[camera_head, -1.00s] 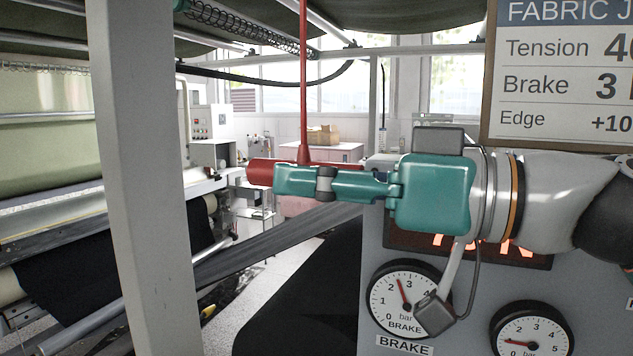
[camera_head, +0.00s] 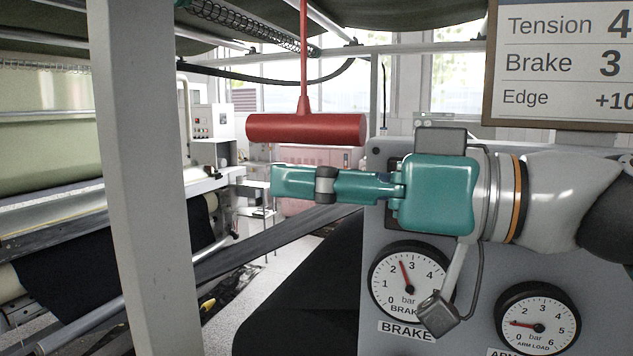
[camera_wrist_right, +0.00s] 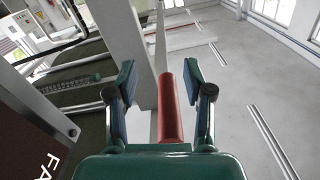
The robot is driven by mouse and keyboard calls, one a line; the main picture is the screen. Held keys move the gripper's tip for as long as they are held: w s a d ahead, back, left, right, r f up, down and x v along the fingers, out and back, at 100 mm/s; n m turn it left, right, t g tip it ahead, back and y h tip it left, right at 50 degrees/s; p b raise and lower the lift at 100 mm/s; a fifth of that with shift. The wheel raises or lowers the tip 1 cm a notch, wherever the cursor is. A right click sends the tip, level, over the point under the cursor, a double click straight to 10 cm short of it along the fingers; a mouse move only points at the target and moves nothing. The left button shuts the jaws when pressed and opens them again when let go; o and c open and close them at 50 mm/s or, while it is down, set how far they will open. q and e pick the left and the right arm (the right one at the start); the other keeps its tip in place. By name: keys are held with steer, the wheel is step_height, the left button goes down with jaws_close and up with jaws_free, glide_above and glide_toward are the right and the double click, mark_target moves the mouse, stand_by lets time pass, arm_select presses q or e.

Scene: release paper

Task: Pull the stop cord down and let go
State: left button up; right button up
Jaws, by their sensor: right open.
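The stop cord (camera_head: 303,55) is a thin red line hanging from above. It ends in a red horizontal bar handle (camera_head: 306,129). My right gripper (camera_head: 282,184) comes in from the right and sits just below the handle, apart from it in the head view. In the right wrist view the red handle (camera_wrist_right: 170,108) shows between the two spread fingers of my right gripper (camera_wrist_right: 158,80), with room on both sides. The right gripper is open and holds nothing. My left gripper is not in view.
A pale upright post (camera_head: 143,180) stands left of the handle. A grey panel with a brake gauge (camera_head: 410,287) and an arm load gauge (camera_head: 537,318) lies behind and below my right arm. A fabric job board (camera_head: 560,65) hangs at upper right.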

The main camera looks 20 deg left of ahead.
steer(key=d, duration=1.1)
steer(key=shift+s+d, duration=0.15)
steer(key=shift+d, duration=0.25)
steer(key=shift+f, duration=0.15)
